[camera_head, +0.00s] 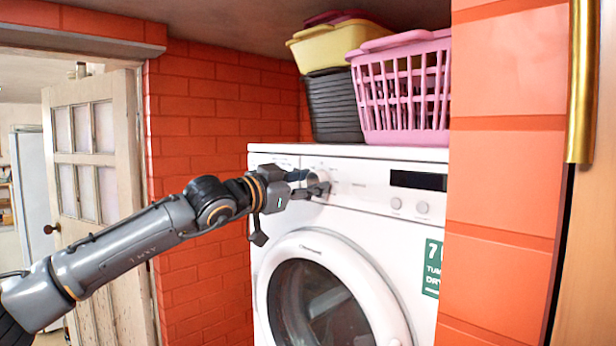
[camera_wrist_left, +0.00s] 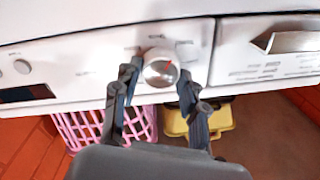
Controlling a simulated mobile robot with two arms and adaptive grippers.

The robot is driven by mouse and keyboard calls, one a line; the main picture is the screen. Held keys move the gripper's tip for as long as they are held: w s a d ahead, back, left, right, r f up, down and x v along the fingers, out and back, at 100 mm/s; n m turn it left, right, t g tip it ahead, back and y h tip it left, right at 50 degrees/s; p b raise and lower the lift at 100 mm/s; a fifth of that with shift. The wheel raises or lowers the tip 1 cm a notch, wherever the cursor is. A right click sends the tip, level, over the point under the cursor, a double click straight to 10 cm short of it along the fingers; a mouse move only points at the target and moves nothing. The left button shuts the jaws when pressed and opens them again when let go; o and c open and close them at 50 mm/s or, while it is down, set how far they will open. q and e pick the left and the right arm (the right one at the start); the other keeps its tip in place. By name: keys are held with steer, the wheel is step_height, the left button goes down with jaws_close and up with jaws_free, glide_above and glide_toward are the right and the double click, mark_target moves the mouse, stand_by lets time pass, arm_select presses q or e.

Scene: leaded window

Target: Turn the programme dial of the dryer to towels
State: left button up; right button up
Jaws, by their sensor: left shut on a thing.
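The white dryer (camera_head: 347,170) stands in an alcove between brick walls, with its round door (camera_head: 330,290) shut. Its programme dial (camera_head: 318,180) is on the upper front panel, partly hidden by my gripper in the head view. In the left wrist view the dial (camera_wrist_left: 160,70) is a round silver knob with a small red mark. My left gripper (camera_head: 318,188) is at the dial, its fingers on either side of it and shut on it; the left wrist view shows the two fingers (camera_wrist_left: 160,83). The labels around the dial are too small to read. My right gripper is not in view.
Two small buttons (camera_head: 396,204) and a dark display (camera_head: 418,181) are right of the dial. An orange brick wall (camera_head: 505,170) borders the right side.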

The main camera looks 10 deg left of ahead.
arm_select(q)
steer(key=shift+f+m, duration=0.15)
steer(key=shift+m, duration=0.85)
steer(key=o, duration=1.2)
steer(key=shift+c, duration=0.2)
steer(key=v, duration=1.2)
